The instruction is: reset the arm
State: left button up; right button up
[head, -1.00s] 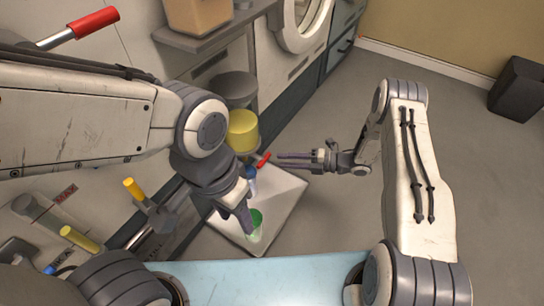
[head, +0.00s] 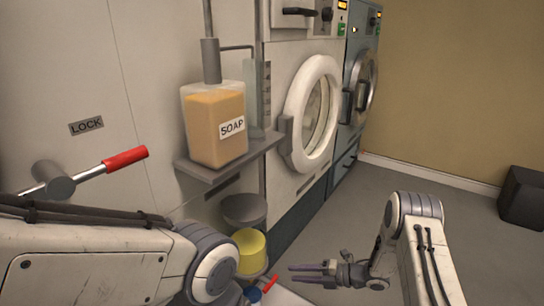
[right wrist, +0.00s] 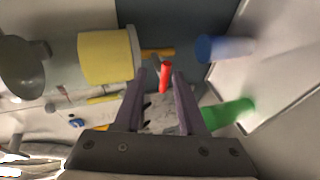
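My right gripper (head: 292,274) is low in the middle of the head view. Its two fingers point left and stand apart with nothing between them. In the right wrist view the fingers (right wrist: 160,72) are also apart. A red handle (right wrist: 165,77) shows in the gap, seemingly beyond the tips and not gripped. My left arm comes in from the left in the head view. Its gripper is below the frame's edge and hidden.
A soap container (head: 214,125) stands on a wall shelf (head: 222,165). A red-handled lever (head: 125,158) juts out at left. A yellow cylinder (head: 249,247) is left of my right gripper. A dark bin (head: 523,197) stands far right. Floor between is clear.

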jog(key=w+a+r+m+t+h, duration=0.2)
jog(key=w+a+r+m+h, duration=0.15)
jog(key=w+r, duration=0.2)
jog(key=s+a+r+m+h+p, duration=0.1)
jog(key=s+r+m+h, duration=0.2)
jog(key=r, duration=0.4)
jog(key=s+a+r+m+h+p, duration=0.1)
jog(key=r+m+h, duration=0.3)
jog(key=r+m, duration=0.25)
jog(key=s+r+m+g+h+p, duration=0.1)
jog(key=s+r+m+g, duration=0.2)
jog(key=s, duration=0.9)
jog(key=s+r+m+g+p, duration=0.1)
jog(key=s+r+m, duration=0.25)
jog(key=s, duration=0.75)
jog(key=s+r+m+g+h+p, duration=0.1)
jog(key=s+r+m+g, duration=0.25)
jog(key=s, duration=0.85)
notch_tip(320, 180, up, 36)
jog(key=w+p, duration=0.1)
jog(key=p, duration=3.5)
jog(key=shift+d+r+m+t+p, duration=0.2)
jog(key=shift+d+m+t+p, duration=0.15)
jog(key=shift+m+t, duration=0.1)
